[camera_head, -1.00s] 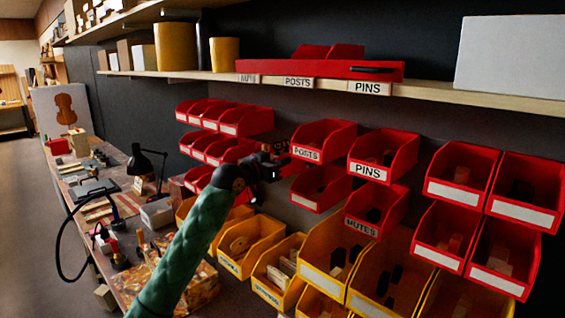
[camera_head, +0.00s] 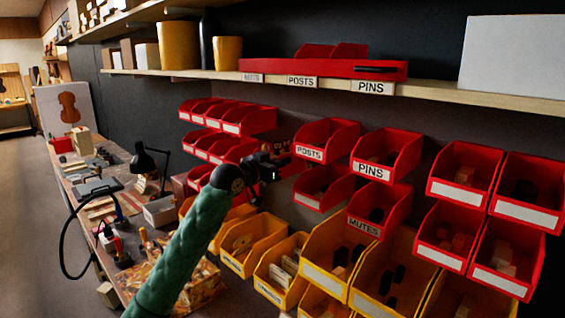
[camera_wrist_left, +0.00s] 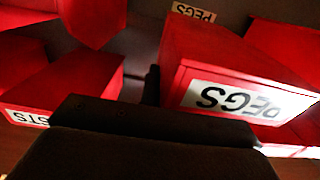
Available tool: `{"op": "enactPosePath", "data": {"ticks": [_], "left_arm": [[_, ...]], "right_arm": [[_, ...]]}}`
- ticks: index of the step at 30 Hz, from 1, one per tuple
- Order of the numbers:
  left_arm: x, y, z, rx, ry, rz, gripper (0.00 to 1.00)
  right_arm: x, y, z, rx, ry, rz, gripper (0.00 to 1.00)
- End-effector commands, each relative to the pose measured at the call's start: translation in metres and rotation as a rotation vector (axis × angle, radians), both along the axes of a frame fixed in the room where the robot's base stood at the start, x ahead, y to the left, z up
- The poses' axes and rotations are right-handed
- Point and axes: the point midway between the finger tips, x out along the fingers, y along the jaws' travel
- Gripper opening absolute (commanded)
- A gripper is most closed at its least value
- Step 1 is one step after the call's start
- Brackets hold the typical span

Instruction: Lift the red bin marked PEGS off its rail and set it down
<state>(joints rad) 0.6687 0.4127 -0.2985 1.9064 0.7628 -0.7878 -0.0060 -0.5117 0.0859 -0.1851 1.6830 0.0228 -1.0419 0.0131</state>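The red bin marked PEGS (camera_wrist_left: 236,100) fills the right side of the left wrist view, with its white label upside down. A separate PEGS tag (camera_wrist_left: 193,12) shows above it there. My left gripper (camera_head: 279,164) is among the red bins in the head view, left of the POSTS bin (camera_head: 325,138); the PEGS bin cannot be made out clearly there. In the left wrist view a dark finger stands close along the PEGS bin's left edge. The other fingertip is hidden, so I cannot tell whether the bin is gripped. My right gripper is not in view.
More red bins hang on the wall, including PINS (camera_head: 387,153) and MUTES (camera_head: 379,211). Yellow bins (camera_head: 253,244) sit below. A shelf (camera_head: 440,90) runs above with a red tray (camera_head: 330,68). A cluttered bench with a black lamp (camera_head: 150,160) is at left.

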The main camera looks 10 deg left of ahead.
Motion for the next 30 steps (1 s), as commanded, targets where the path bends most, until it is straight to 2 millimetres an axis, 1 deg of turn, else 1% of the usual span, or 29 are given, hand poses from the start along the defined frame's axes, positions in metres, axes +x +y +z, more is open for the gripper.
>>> {"op": "enactPosePath", "data": {"ticks": [30], "left_arm": [[-0.0074, 0.005, 0.0006, -0.001, -0.001, 0.0, 0.0]], "right_arm": [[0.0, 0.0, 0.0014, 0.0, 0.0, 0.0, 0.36]]}}
